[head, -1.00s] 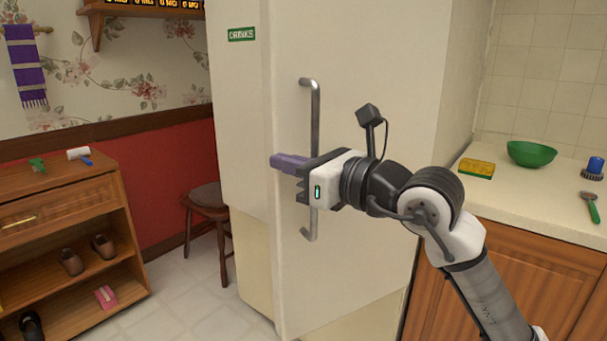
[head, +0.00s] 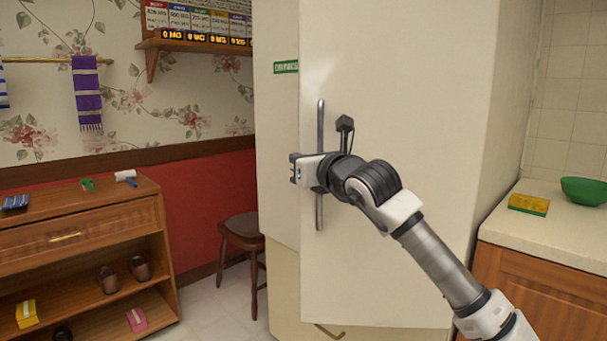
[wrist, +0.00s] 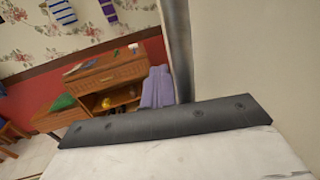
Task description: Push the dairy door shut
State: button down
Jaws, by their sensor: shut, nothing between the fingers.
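A tall cream fridge door (head: 410,130) fills the middle of the head view. Its left edge stands forward of the cream front behind it, so it looks ajar. A long upright metal handle (head: 320,120) runs near that edge and also shows in the wrist view (wrist: 178,45). No dairy label shows on it; a green "DRINKS" label (head: 286,67) is on the front to its left. My gripper (head: 297,168) is at mid-handle height, overlapping the handle in the head view. Its purple fingers (wrist: 157,86) are shut and empty, just left of the handle in the wrist view. Contact cannot be told.
A wooden stool (head: 241,228) stands left of the fridge, with a wooden shelf cabinet (head: 90,225) farther left. A counter (head: 510,228) with a yellow sponge (head: 528,204) and a green bowl (head: 584,190) is on the right. Some floor shows between cabinet and fridge.

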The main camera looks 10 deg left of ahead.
jog(key=w+m+t+h+p, duration=0.3)
jog(key=w+h+p, duration=0.1)
jog(key=w, duration=1.7)
jog(key=shift+w+d+m+h+p, duration=0.15)
jog(key=shift+d+m+h+p, duration=0.2)
jog(key=shift+p, duration=0.25)
